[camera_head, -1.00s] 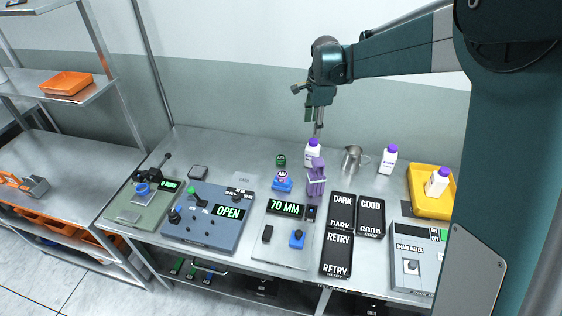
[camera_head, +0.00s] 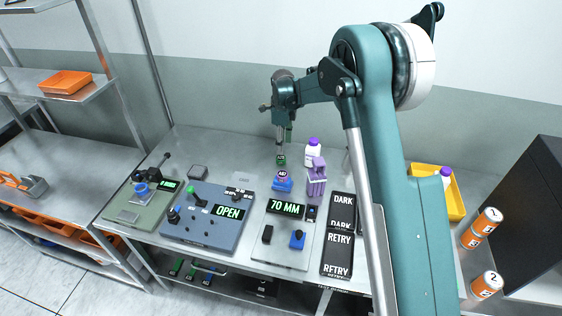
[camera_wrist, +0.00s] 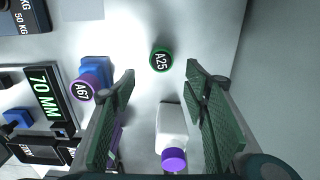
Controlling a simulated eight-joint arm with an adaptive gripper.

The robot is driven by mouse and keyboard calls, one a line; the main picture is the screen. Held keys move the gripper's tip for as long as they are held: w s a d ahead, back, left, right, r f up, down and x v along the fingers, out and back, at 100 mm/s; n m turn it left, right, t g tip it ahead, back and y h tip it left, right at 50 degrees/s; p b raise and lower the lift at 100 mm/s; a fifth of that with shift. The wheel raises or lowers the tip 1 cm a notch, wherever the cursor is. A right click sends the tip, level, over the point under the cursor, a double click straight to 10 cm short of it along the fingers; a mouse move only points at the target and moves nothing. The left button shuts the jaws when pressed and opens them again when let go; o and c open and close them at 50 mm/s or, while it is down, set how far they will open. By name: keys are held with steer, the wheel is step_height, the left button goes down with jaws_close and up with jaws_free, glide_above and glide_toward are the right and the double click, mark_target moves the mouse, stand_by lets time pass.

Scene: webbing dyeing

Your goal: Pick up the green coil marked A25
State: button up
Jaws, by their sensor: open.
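The green coil marked A25 (camera_wrist: 161,60) lies on the bench in the wrist view, ahead of and between my open fingers. In the head view the green coil (camera_head: 281,160) sits just below my gripper (camera_head: 284,143), at the back of the bench. My gripper also shows in the wrist view (camera_wrist: 160,80), with its two green-padded fingers spread and nothing held between them. The fingertips are apart from the coil. The exact height above it cannot be told.
A white bottle with a purple cap (camera_wrist: 171,130) stands near the fingers. A purple stand (camera_head: 316,178) and a 70 MM panel (camera_head: 285,235) are nearer the front.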

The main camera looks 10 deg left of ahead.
mark_target(282, 158)
steer(key=shift+a+f, duration=0.15)
steer(key=shift+f, duration=0.1)
steer(key=shift+f, duration=0.1)
steer(key=shift+f, duration=1.15)
steer(key=shift+f, duration=0.15)
steer(key=shift+w+f, duration=0.15)
steer(key=shift+f, duration=2.35)
steer(key=shift+c, duration=0.7)
steer(key=c, duration=0.8)
